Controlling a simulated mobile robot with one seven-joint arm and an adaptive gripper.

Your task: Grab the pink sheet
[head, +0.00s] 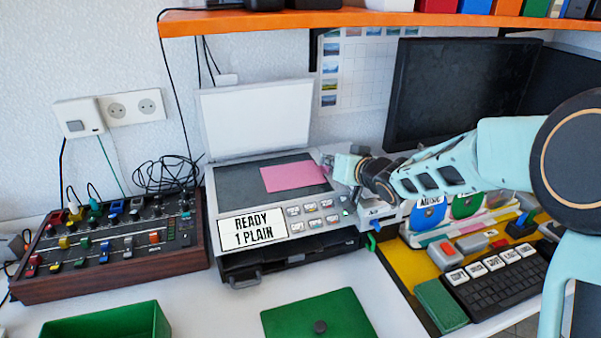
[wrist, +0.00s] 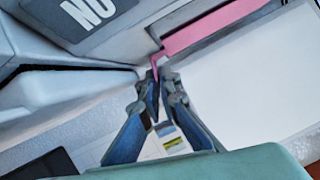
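The pink sheet (head: 294,176) lies on the dark glass of the open scanner (head: 225,188), at the right part of the glass. My gripper (head: 333,168) is at the sheet's right edge, reaching in from the right. In the wrist view, the fingertips (wrist: 160,76) are close together, with a narrow pink strip of the sheet (wrist: 205,32) running down between them. The fingers look shut on that edge. The rest of the sheet still looks flat on the glass. The contact itself is small and partly hidden by the fingers.
The scanner's white lid (head: 255,118) stands raised behind the glass. A control box with sliders (head: 110,245) is at left, a green box (head: 105,322) and green lid (head: 318,318) in front. A dark monitor (head: 455,90) stands behind my arm. An orange shelf (head: 350,18) hangs above.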

